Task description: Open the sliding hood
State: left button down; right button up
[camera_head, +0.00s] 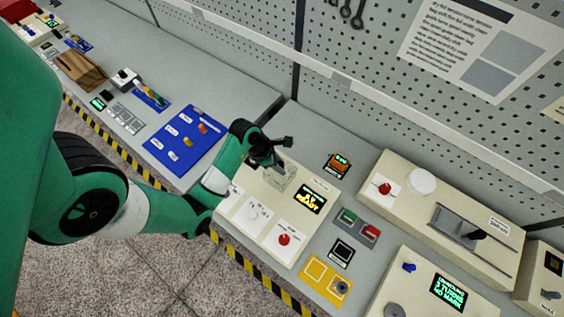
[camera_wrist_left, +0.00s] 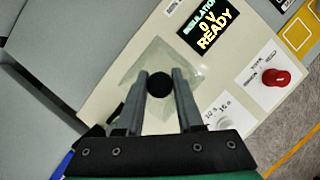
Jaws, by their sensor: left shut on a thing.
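The clear, see-through hood (camera_head: 282,177) sits on a cream test unit (camera_head: 258,210) beside a display reading "READY". In the left wrist view the hood (camera_wrist_left: 196,68) shows as a pale transparent box with a round black knob (camera_wrist_left: 159,85). My left gripper (camera_head: 277,165) reaches over the hood from the left. In the left wrist view its fingers (camera_wrist_left: 159,75) stand on either side of the knob and are shut on it. What is under the hood is hard to make out. My right gripper is not in view.
A red knob (camera_head: 284,240) and the display (camera_head: 309,200) are on the same unit. A blue board (camera_head: 185,140) with small parts lies to the left. Green and red buttons (camera_head: 359,225) are to the right. A pegboard wall (camera_head: 370,70) stands behind.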

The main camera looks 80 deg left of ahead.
pick_arm(q)
jog(key=shift+s+a, duration=0.15)
jog(key=c, duration=0.6)
grip_release()
jog(key=shift+o, duration=0.2)
jog(key=p+v, duration=0.4)
jog(key=v, duration=0.7)
jog(key=shift+r, duration=0.3)
jog(key=shift+s, duration=0.15)
